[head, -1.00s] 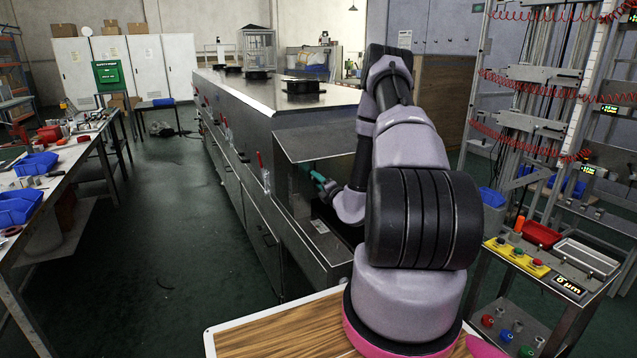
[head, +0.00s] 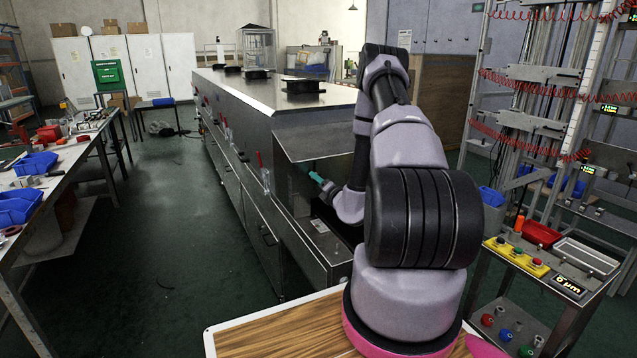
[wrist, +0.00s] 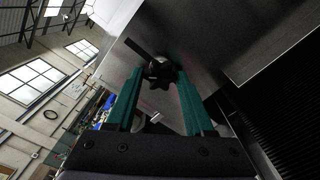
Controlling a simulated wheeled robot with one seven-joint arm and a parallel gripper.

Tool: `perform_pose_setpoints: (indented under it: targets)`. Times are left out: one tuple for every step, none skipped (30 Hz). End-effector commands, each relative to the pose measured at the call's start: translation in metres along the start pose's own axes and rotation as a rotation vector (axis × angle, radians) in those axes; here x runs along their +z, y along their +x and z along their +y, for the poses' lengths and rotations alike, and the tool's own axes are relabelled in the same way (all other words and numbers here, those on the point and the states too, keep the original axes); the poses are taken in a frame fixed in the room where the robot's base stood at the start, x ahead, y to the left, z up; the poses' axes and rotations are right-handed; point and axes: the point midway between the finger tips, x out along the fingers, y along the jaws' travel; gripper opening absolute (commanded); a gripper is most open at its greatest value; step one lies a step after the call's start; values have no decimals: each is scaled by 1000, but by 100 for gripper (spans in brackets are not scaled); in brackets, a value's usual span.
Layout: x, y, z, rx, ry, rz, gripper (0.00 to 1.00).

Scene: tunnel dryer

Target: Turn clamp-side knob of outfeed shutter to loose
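A dark lobed knob (wrist: 161,70) shows in the wrist view on the dryer's metal face, beside a dark slot or bar. My gripper (wrist: 158,84) has two green fingers standing apart, with the knob between or just beyond their tips; contact cannot be made out. In the head view my gripper (head: 318,178) is small and partly hidden, inside the open end of the long steel dryer (head: 235,150). The knob and the outfeed shutter cannot be made out in the head view.
A bench with blue bins (head: 22,205) stands at the left. A small trolley with a yellow button box (head: 517,257) stands at the right, near a rack with red coiled hoses. The floor aisle (head: 165,230) left of the dryer is clear.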

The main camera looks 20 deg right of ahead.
Motion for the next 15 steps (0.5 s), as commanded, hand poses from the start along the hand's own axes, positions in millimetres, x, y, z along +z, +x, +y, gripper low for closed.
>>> perform_pose_setpoints:
  targets:
    - [-1, -1, -2, -4, 1, 2, 71]
    - [0, -1, -2, -4, 1, 1, 81]
    - [0, -1, -1, -3, 1, 1, 81]
    - [0, -1, -1, -3, 1, 1, 81]
    - [0, -1, -1, -3, 1, 1, 81]
    - [0, -1, -1, -2, 1, 1, 81]
    - [0, -1, -1, -2, 1, 1, 81]
    - [0, -1, -1, -2, 1, 1, 81]
    - [0, 0, -1, -1, 1, 0, 81]
    - [0, 0, 0, -1, 1, 0, 81]
    - [0, -1, 0, -1, 1, 0, 81]
    - [0, -2, -1, -1, 1, 0, 81]
    - [0, -3, -1, -2, 1, 0, 81]
    - [0, -6, -1, -2, 1, -1, 81]
    - [0, -10, -1, -2, 1, 0, 81]
